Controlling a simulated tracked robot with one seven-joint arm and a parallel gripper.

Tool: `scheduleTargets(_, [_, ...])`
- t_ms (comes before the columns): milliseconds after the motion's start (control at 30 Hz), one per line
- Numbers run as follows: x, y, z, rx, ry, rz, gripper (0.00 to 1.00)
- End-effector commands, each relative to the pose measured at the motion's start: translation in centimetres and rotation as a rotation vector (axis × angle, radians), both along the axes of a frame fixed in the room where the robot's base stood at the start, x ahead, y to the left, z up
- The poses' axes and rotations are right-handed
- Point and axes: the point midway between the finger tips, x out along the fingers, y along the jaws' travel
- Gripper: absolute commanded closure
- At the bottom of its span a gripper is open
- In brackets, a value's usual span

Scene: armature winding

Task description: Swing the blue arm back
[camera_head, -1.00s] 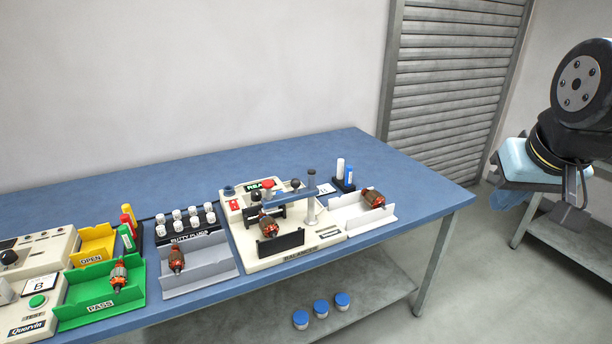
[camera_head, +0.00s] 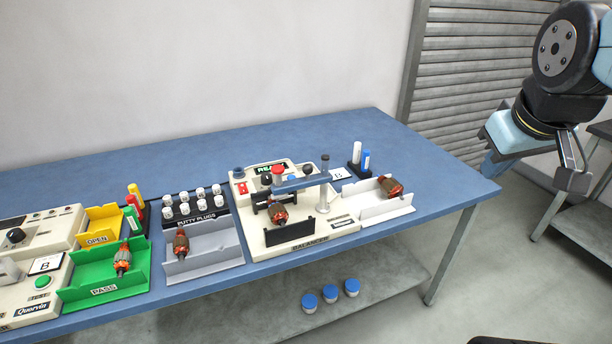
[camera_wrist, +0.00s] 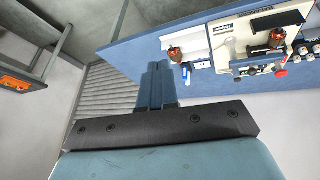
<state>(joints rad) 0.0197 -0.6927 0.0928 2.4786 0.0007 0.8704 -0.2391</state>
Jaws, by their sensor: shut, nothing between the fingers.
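The blue arm (camera_head: 302,184) is a grey-blue bar on the balancer (camera_head: 300,240). It reaches left from a grey post (camera_head: 324,172) and lies across above an armature (camera_head: 278,213) seated in the machine. A dark knob stands by the bar's left end. In the wrist view the balancer (camera_wrist: 232,46) is upper right, seen from its other side. My gripper (camera_wrist: 154,68) is shut and empty, its fingers together, well apart from the balancer. In the head view my arm hangs right of the table, and the fingertips are hard to make out there.
A white tray (camera_head: 372,213) with an armature sits right of the balancer, and white and blue sticks (camera_head: 361,158) stand behind it. A grey tray (camera_head: 204,258), putty plugs and a green PASS tray (camera_head: 150,268) are left. The table's back right is clear.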

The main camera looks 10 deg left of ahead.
Motion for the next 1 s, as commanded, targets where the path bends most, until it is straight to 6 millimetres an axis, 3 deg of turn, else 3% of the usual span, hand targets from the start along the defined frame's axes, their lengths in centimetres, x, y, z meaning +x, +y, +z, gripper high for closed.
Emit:
scheduleTargets(500, [7.4, 10.2, -3.2, -0.614, 0.085, 1.169, 1.0])
scheduleTargets(1000, [10.7, 22.1, -8.3, -1.065, -0.014, 2.366, 1.0])
